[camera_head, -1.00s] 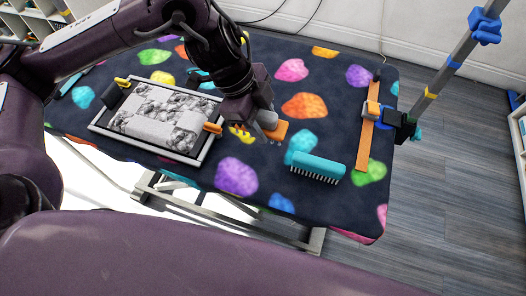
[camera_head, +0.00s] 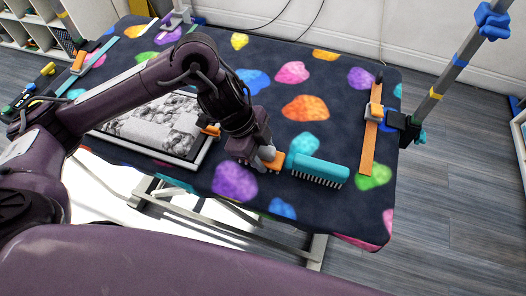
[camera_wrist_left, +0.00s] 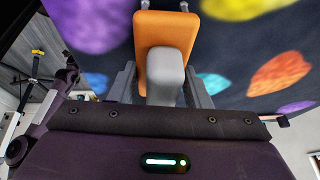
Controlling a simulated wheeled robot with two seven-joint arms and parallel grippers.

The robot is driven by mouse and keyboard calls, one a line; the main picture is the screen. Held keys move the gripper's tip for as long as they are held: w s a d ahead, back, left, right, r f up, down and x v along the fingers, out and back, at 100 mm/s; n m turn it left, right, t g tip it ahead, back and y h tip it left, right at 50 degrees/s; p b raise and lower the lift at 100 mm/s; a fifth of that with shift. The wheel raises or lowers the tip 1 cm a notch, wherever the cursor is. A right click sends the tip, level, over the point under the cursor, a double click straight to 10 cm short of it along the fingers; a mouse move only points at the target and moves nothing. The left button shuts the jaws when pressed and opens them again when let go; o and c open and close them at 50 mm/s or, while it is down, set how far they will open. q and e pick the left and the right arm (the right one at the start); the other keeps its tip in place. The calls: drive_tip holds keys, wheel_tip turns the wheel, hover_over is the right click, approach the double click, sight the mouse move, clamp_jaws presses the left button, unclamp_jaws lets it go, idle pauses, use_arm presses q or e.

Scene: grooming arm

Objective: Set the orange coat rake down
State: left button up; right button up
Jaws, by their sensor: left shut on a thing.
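The orange coat rake (camera_head: 276,161) is in my left gripper (camera_head: 264,158), just left of a teal comb-like tool on the dark table (camera_head: 330,215). In the left wrist view the rake's orange block (camera_wrist_left: 163,38) sits with a grey piece between the fingers, and the gripper (camera_wrist_left: 163,85) is shut on it. The rake is low over the patterned cloth; I cannot tell whether it touches. Its far end is mostly hidden. My right gripper is not in view.
The teal toothed tool (camera_head: 318,171) lies close by on the right. A framed picture (camera_head: 150,125) lies under my left arm. Cloth in front of the teal tool is clear.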

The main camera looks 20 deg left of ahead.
use_arm(q)
drive_tip(key=o, duration=0.7)
drive_tip(key=shift+f, duration=0.15)
drive_tip(key=o, duration=0.4)
drive_tip(key=shift+r, duration=0.25)
drive_tip(key=p+v, duration=0.3)
drive_tip(key=v, duration=0.9)
drive_tip(key=shift+f, duration=0.1)
